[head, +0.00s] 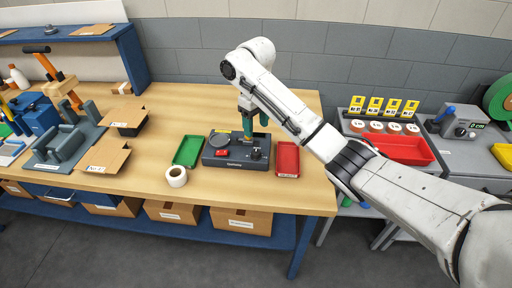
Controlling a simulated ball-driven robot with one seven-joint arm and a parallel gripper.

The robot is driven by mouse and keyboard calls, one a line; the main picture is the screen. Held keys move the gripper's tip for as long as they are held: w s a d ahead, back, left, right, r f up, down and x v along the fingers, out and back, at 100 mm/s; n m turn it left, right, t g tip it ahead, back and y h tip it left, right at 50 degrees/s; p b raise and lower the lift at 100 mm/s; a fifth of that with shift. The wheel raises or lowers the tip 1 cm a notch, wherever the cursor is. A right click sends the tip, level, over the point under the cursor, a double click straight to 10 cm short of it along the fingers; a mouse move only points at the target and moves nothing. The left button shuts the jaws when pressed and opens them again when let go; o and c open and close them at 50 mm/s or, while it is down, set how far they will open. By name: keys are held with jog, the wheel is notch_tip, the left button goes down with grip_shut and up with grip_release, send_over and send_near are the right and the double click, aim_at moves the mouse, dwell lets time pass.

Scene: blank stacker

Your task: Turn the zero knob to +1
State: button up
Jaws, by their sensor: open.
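A dark grey instrument box (228,160) stands on the wooden bench. It has a yellow round label (221,131) and a red part (221,152). A small dark knob (256,154) sits at the right of its front top; its markings and setting are too small to read. My gripper (250,138) reaches down over the right rear part of the box, just behind the knob in the picture. It is open, with nothing seen between its fingers. Whether it touches the box or knob cannot be told.
A green tray (188,151) and a white tape roll (176,177) lie left of the box; a red tray (287,159) lies close on its right. Cardboard pieces (106,154) and a grey fixture (65,147) are further left. The bench front (235,197) is clear.

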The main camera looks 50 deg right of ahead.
aim_at(256, 152)
notch_tip(256, 152, down, 11)
jog(key=shift+a+r+b, duration=0.1)
jog(key=shift+r+b, duration=0.1)
jog(key=shift+b, duration=0.45)
jog(key=c, duration=1)
jog(key=shift+c, duration=0.2)
jog(key=shift+r+p, duration=0.1)
jog(key=shift+p, duration=0.2)
jog(key=m+p, duration=0.2)
jog(key=shift+a+r+m, duration=0.1)
jog(key=shift+m, duration=0.2)
jog(key=shift+m+p, duration=1.1)
jog(key=shift+m, duration=0.4)
